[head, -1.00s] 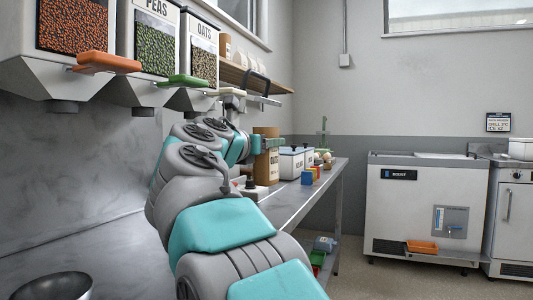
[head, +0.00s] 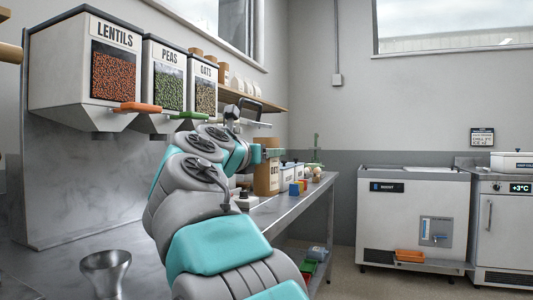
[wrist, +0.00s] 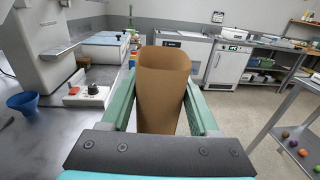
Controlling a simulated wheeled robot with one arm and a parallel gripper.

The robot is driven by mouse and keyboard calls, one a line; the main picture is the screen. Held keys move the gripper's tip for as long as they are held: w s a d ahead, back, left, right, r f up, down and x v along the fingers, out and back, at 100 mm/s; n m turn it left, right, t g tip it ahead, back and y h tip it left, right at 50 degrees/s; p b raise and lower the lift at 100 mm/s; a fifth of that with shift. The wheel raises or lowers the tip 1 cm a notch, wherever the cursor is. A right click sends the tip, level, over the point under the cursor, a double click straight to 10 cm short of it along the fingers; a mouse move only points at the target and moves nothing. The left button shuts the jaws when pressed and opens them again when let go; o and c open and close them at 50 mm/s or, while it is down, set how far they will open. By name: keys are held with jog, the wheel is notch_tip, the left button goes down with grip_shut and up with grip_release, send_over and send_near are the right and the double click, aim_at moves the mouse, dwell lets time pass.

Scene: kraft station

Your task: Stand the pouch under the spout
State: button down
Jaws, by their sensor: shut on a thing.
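The brown kraft pouch (head: 266,180) is upright in the head view, with dark lettering that seems to read OATS. My gripper (head: 272,154) is shut on it near its top. In the wrist view the pouch (wrist: 162,95) stands between my green fingers, its mouth open towards the camera. I cannot tell whether its base touches the counter. The lentils dispenser (head: 85,70), peas dispenser (head: 163,75) and oats dispenser (head: 203,85) hang on the wall to the left. Short dark spouts show under the lentils hopper (head: 104,135) and peas hopper (head: 158,136). The oats spout is hidden by my arm.
A metal funnel (head: 105,270) stands on the near counter. White bins (wrist: 104,46) and small coloured blocks (head: 298,187) lie beyond.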

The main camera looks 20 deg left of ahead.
jog(key=shift+d+f, duration=0.3)
jog(key=shift+f, duration=0.15)
jog(key=shift+s+d+f, duration=0.1)
jog(key=shift+d+f, duration=0.35)
jog(key=shift+f, duration=0.1)
jog(key=d+f+m+g+h, duration=0.2)
jog(key=d+f, duration=1)
jog(key=f, duration=0.6)
jog(key=d+f+m+g+h, duration=0.2)
jog(key=d+f+h, duration=0.3)
jog(key=d+f, duration=0.7)
jog(key=d+f+m+g+h, duration=0.2)
jog(key=d+f, duration=0.9)
jog(key=f, duration=1.4)
jog(key=shift+w+d+f+m+g+h, duration=0.25)
jog(key=shift+w+d+m+g+h, duration=0.15)
jog(key=shift+m+h, duration=0.7)
jog(key=shift+r, duration=0.1)
jog(key=shift+f, duration=0.25)
